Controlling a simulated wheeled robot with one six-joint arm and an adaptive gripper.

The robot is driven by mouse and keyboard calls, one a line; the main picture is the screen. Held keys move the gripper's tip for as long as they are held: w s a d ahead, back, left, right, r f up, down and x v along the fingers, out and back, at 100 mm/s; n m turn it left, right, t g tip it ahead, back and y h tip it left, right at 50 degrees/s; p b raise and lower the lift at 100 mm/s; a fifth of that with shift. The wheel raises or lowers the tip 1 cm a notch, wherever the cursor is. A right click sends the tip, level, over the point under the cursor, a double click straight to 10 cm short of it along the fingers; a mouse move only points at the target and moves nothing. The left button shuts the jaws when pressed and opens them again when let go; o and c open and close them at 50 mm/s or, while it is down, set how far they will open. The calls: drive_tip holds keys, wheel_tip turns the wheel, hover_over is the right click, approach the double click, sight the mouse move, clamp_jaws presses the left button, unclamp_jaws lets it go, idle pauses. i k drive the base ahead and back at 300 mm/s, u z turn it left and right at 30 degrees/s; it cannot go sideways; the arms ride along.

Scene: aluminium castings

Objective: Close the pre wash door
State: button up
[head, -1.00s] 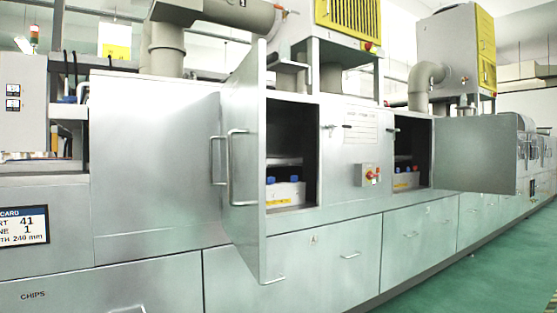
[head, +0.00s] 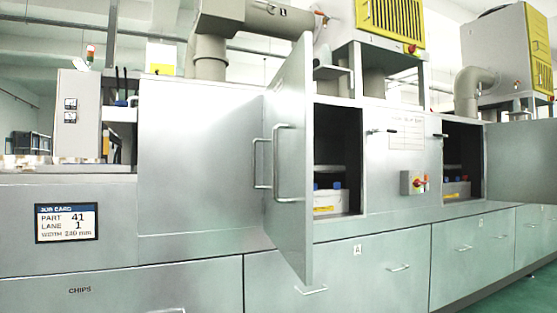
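A grey metal door (head: 292,185) on the machine's left bay stands open, swung out toward me and seen nearly edge-on. A vertical bar handle (head: 277,163) shows on it, with a second bar shape close on its left that may be a reflection. The dark opening (head: 337,130) to its right is uncovered. A second door (head: 522,160) at the right also stands open, beside another dark opening (head: 456,150). I cannot read which door is the pre wash one. My gripper is not in view.
Blue-capped containers sit inside both openings. A switch box with a red knob (head: 414,183) is between them. A job card display (head: 67,222) reads part 41, lane 1. Drawers (head: 340,270) run below. Green floor (head: 505,300) shows at the lower right.

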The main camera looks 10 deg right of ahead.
sight(287, 200)
drive_tip(key=z, duration=0.5)
drive_tip(key=k, duration=1.1)
drive_tip(key=u, duration=0.2)
drive_tip(key=i, duration=0.65)
drive_tip(key=z, duration=0.35)
